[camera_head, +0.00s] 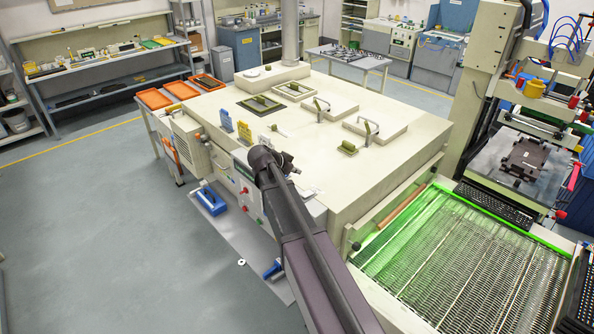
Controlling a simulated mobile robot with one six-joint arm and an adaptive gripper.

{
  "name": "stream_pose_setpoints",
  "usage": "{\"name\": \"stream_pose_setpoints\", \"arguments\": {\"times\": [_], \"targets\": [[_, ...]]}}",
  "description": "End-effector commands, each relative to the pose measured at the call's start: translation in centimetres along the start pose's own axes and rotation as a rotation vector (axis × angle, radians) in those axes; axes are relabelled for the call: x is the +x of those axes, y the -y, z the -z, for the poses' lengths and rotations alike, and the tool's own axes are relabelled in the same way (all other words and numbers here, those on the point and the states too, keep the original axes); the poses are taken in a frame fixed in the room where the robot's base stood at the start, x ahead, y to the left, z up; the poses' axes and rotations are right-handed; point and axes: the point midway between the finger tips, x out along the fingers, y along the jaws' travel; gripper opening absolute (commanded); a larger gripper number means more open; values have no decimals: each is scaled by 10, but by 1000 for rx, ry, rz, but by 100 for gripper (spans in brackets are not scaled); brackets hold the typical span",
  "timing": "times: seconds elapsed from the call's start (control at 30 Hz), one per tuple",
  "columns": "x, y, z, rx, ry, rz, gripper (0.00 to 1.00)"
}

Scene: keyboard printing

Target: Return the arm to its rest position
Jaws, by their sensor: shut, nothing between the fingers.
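My arm reaches up from the bottom edge toward the middle of the picture. My gripper (288,164) is small and dark at the far end of the arm, in front of the cream machine (390,110). It is shut and holds nothing. Its fingers are hard to make out. The arm covers part of the machine's front side and control panel. I cannot tell whether the gripper is touching the machine.
A green-lit mesh conveyor (450,262) lies to the right of the arm, with a black keyboard (495,205) at its far edge. A press (525,155) stands at the far right. Orange trays (153,99) sit behind left. Open grey floor (110,230) fills the left.

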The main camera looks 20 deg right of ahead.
Motion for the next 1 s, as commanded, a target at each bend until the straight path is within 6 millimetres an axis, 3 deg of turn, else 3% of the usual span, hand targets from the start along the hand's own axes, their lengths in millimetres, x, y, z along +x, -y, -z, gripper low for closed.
{"name": "stream_pose_setpoints", "arguments": {"times": [0.4, 0.57, 0.77, 1.0], "targets": [[0, 0, 0, 0, 0, 0, 0], [5, -8, -15, -33, 27, -2, 0], [17, -30, -56, -145, 115, -2, 0], [31, -66, -125, -352, 273, 30, 0]]}}
